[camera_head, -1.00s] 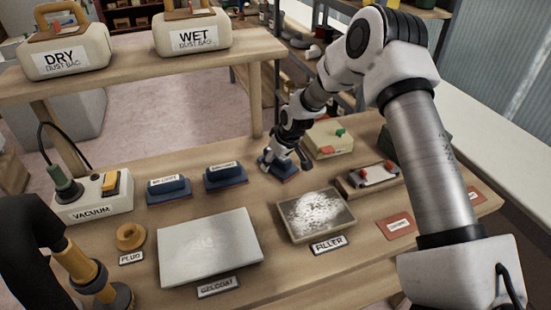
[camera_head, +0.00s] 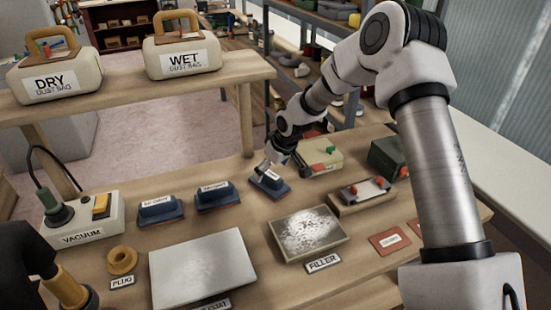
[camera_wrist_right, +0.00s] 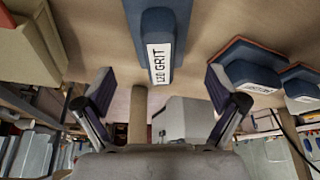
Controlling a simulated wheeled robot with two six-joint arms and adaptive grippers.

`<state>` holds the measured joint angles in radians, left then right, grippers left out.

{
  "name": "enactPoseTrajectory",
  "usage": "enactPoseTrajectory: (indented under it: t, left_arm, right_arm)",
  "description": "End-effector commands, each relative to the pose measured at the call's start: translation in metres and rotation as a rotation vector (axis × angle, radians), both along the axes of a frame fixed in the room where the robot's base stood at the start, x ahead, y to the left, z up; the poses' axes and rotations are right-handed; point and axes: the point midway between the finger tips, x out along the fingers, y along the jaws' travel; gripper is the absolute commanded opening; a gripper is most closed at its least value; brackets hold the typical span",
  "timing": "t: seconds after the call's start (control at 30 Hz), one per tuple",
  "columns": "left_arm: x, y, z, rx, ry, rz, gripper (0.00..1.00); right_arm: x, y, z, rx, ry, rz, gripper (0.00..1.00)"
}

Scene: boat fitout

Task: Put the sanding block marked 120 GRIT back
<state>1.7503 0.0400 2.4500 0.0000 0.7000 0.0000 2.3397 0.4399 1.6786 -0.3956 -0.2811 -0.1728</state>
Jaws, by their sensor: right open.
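The sanding block marked 120 GRIT (camera_wrist_right: 157,45) shows its label in the right wrist view, top centre. In the head view this blue block (camera_head: 268,187) sits on the table at the right end of a row with two similar blocks. My right gripper (camera_head: 282,166) is open and empty at the block's far side. In the right wrist view its fingers (camera_wrist_right: 160,85) are spread to either side, with the block beyond them and not between the tips. My left arm shows at the lower left edge, its gripper out of frame.
Two other labelled blue blocks (camera_head: 160,209) (camera_head: 217,196) stand left of it. A filler tray (camera_head: 306,234), a pale gelcoat board (camera_head: 203,268) and a vacuum unit (camera_head: 85,223) lie nearby. A cream box (camera_head: 322,157) stands close right of the gripper. A raised shelf with DRY and WET bags is behind.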

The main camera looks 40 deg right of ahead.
Motion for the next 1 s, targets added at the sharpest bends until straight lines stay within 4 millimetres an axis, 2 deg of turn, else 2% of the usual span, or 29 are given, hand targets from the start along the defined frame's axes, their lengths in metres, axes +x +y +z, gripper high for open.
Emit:
enactPoseTrajectory:
  t: [0.03, 0.1, 0.3, 1.0]
  left_arm:
    - [0.0, 0.0, 0.0, 0.0, 0.0, 0.0, 0.4]
    - [0.0, 0.0, -0.002, 0.0, 0.0, 0.0, 0.4]
    - [0.0, 0.0, -0.005, 0.0, 0.0, 0.0, 0.4]
    - [0.0, 0.0, -0.005, 0.0, 0.0, 0.0, 0.4]
  right_arm:
    - [-0.005, -0.001, 0.014, 0.002, -0.004, -0.001, 0.95]
    - [-0.012, -0.001, 0.029, 0.001, -0.003, 0.001, 0.95]
    - [-0.024, -0.003, 0.057, 0.0, 0.0, 0.0, 0.95]
    - [-0.025, -0.004, 0.06, 0.0, 0.001, 0.0, 0.95]
